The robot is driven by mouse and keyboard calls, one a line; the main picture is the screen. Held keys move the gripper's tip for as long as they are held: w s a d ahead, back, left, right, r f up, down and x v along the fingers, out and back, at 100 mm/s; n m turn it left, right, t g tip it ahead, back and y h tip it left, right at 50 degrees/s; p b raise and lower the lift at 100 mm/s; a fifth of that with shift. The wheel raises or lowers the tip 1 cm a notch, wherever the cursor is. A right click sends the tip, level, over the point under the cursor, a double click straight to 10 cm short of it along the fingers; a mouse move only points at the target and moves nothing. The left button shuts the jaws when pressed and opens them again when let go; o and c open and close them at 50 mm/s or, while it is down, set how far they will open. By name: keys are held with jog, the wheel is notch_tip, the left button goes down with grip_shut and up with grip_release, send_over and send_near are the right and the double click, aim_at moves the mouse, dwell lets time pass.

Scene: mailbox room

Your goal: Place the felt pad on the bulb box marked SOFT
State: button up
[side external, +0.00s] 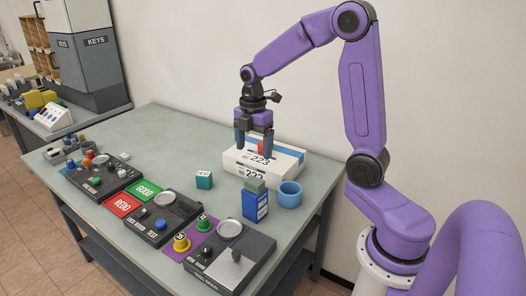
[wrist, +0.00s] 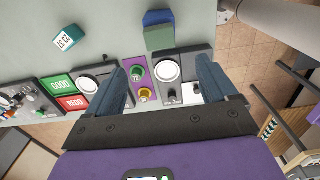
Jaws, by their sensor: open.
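A grey-green block (side external: 255,184), which looks like the felt pad, rests on top of an upright blue box (side external: 254,206) with a pale label. In the wrist view the green block (wrist: 159,39) shows with the blue box (wrist: 158,17) partly behind it. I cannot read the word SOFT on any box. My gripper (side external: 254,151) is open, pointing down above the table, and appears in front of a white box marked 223 (side external: 262,172). In the wrist view my gripper's spread fingers (wrist: 162,62) hold nothing. A small red patch shows between the fingers in the side view.
A blue cup (side external: 290,195) stands right of the blue box. A teal cube (side external: 204,180) sits to its left. Dark consoles (side external: 167,220) with knobs, a green GOOD pad (side external: 144,190) and a red REDO pad (side external: 122,205) line the front edge. The back left table is clear.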

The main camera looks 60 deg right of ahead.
jog(key=s+a+m, duration=0.1)
jog(key=s+a, duration=0.4)
jog(key=a, duration=0.2)
jog(key=s+a+m, duration=0.2)
jog(key=s+a, duration=0.1)
jog(key=s, duration=0.7)
jog(key=s+a+m, duration=0.2)
jog(key=s+a, duration=0.1)
jog(key=s, duration=0.7)
jog(key=shift+s+r, duration=0.25)
jog(key=shift+s, duration=0.05)
jog(key=shift+a, duration=0.1)
